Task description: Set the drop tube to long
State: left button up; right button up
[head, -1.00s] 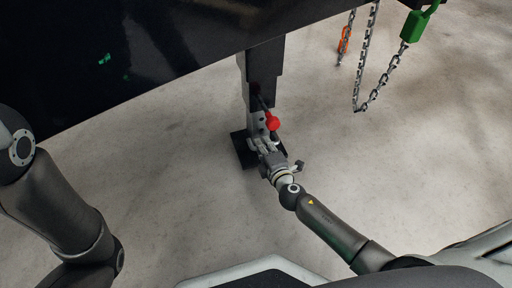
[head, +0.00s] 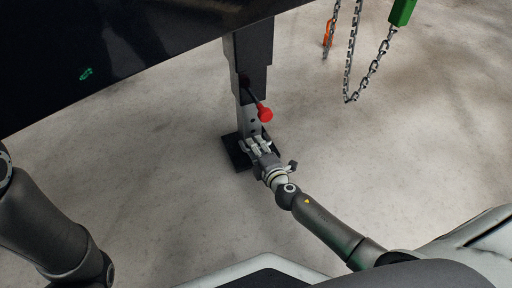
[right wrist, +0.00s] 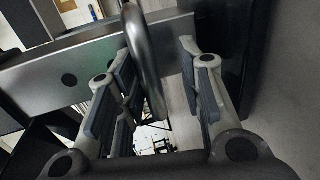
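The jack leg hangs under the dark trailer frame in the head view. Its grey drop tube (head: 252,122) shows below the black outer tube (head: 251,52) and stands on a black foot plate (head: 235,152). A red-knobbed lever (head: 265,114) sticks out beside the tube. My right gripper (head: 257,145) is low at the tube, just above the foot plate. In the right wrist view its fingers (right wrist: 160,95) are apart. A curved metal bar (right wrist: 145,55) passes between them, nearer the left finger. The tube with a round hole (right wrist: 70,80) lies behind. My left gripper is out of view.
The black trailer frame (head: 120,50) overhangs the upper left. A chain (head: 350,75) hangs in a loop at the upper right, with an orange hook (head: 328,35) and a green piece (head: 402,12). The concrete floor around the leg is clear.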

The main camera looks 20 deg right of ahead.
jog(key=shift+r, duration=0.1)
jog(key=v, duration=1.2)
jog(key=shift+s, duration=0.1)
dwell(0.4)
